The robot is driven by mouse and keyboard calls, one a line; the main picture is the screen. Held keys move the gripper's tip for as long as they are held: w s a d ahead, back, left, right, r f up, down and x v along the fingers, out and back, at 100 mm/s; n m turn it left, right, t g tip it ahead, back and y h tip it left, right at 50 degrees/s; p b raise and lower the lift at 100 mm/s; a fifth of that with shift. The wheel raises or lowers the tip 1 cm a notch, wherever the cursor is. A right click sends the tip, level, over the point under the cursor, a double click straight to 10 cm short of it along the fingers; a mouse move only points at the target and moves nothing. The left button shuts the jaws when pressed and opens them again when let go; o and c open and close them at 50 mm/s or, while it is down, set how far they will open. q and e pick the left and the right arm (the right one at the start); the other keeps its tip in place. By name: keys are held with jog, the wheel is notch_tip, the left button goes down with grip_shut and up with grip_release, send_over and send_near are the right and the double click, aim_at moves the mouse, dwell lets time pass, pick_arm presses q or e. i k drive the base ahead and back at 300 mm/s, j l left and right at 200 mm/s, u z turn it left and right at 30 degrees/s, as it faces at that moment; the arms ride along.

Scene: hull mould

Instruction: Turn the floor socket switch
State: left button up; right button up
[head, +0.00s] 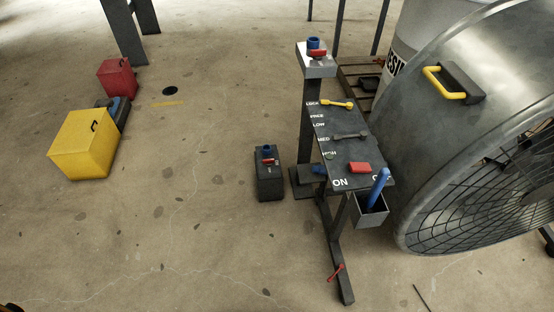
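The floor socket (269,183) is a dark upright box standing on the concrete, left of the control stand. It has a blue round outlet (267,149) on top and a small red switch (268,161) with a pale plate on its upper front. The switch is too small to tell which way it is turned. A similar blue outlet with a red switch (317,53) sits on a grey post left of the fan. Neither of my grippers can be made out in the head view.
A control panel (345,150) with yellow and grey levers and a red rocker stands beside a large metal fan (440,110). A cup (368,210) holds a blue handle. Yellow (82,145) and red (116,78) boxes lie left. Floor in front of the socket is clear.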

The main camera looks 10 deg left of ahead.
aim_at(268, 162)
jog(key=i+j+z, duration=0.1)
jog(key=z, duration=0.4)
jog(key=i+j+z, duration=0.1)
jog(key=z, duration=0.35)
jog(key=j+z, duration=0.2)
jog(key=z, duration=0.3)
jog(key=j+z, duration=0.25)
jog(key=z, duration=0.2)
jog(key=i, duration=0.05)
